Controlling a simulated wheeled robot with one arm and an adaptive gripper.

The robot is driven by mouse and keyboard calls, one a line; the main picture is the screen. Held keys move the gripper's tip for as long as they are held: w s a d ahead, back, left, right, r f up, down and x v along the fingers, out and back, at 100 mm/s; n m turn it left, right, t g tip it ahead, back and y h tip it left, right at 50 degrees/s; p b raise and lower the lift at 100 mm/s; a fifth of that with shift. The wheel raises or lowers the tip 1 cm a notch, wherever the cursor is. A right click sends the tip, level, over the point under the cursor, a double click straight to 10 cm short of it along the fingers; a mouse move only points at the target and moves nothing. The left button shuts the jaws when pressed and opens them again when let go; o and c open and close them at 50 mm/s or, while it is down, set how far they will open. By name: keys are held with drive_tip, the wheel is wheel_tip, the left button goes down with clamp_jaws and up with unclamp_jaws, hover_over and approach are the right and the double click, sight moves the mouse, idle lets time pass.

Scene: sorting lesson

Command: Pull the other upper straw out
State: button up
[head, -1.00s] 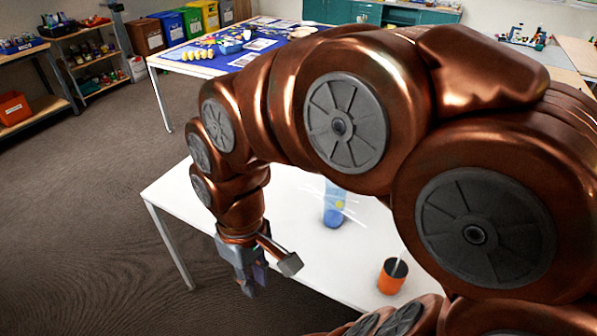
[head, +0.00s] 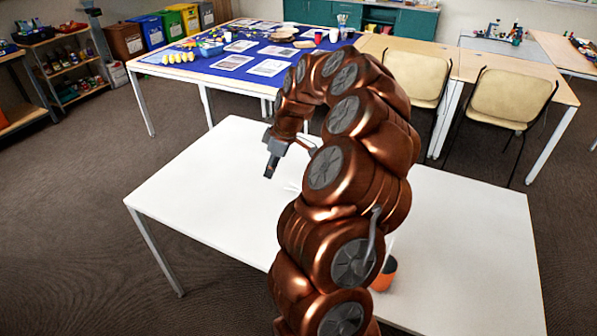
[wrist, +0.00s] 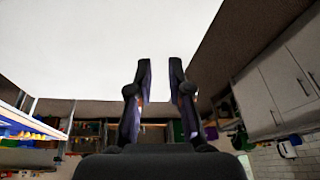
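My gripper (head: 271,166) is over the far left part of the white table (head: 190,198). In the wrist view, the two fingers of my gripper (wrist: 160,72) stand apart with nothing between them. Short white straw ends (head: 291,187) show just left of my arm. The clear tube these straws pass through is hidden behind my arm in the head view. An orange cup (head: 385,277) with a dark inside stands on the table at the right of my arm, partly covered by it.
A table with a blue cloth (head: 215,72) and papers stands behind. Two chairs (head: 512,97) are at the back right. The left and right parts of the white table are bare. Shelves and coloured bins (head: 170,25) are far left.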

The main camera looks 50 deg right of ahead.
drive_tip(key=shift+h, duration=0.3)
drive_tip(key=s+d+f, duration=0.1)
drive_tip(key=d, duration=0.2)
drive_tip(key=d+f, duration=0.2)
drive_tip(key=s+d+f, duration=0.1)
drive_tip(key=d+f, duration=0.1)
drive_tip(key=d, duration=0.1)
drive_tip(key=shift+s+d, duration=0.3)
drive_tip(key=shift+p+x, duration=0.85)
drive_tip(key=shift+x, duration=0.75)
drive_tip(key=shift+b+x, duration=1)
drive_tip(key=shift+x, duration=0.8)
drive_tip(key=shift+c, duration=0.2)
clamp_jaws()
drive_tip(key=shift+w+a, duration=0.2)
drive_tip(key=shift+w, duration=0.15)
drive_tip(key=shift+w+a+b, duration=0.25)
drive_tip(key=shift+w, duration=0.25)
drive_tip(key=shift+w+a+b, duration=0.2)
drive_tip(key=shift+w+a, duration=0.1)
drive_tip(key=shift+w, duration=0.2)
